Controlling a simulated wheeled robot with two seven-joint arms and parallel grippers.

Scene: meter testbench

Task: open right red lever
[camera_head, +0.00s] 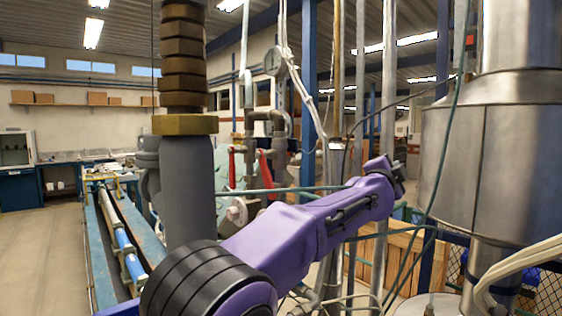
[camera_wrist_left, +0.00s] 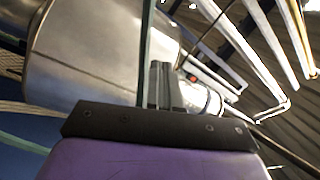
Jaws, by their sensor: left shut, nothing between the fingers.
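Two red levers show on the pipework in the head view, behind my purple left arm. The left red lever (camera_head: 231,166) is upright. The right red lever (camera_head: 265,172) stands tilted beside the grey pipes, its lower end close to the arm's outline. My left gripper (camera_head: 398,178) is well to the right of both levers, at the far end of the arm. In the left wrist view its fingers (camera_wrist_left: 161,84) are together and empty. No red lever can be made out in that view. My right gripper is not in view.
A large steel tank (camera_head: 490,170) stands just right of my left gripper and fills the left of the wrist view. A thick grey pipe (camera_head: 187,190) rises left of the levers. Thin cables and vertical pipes (camera_head: 388,110) hang around the gripper.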

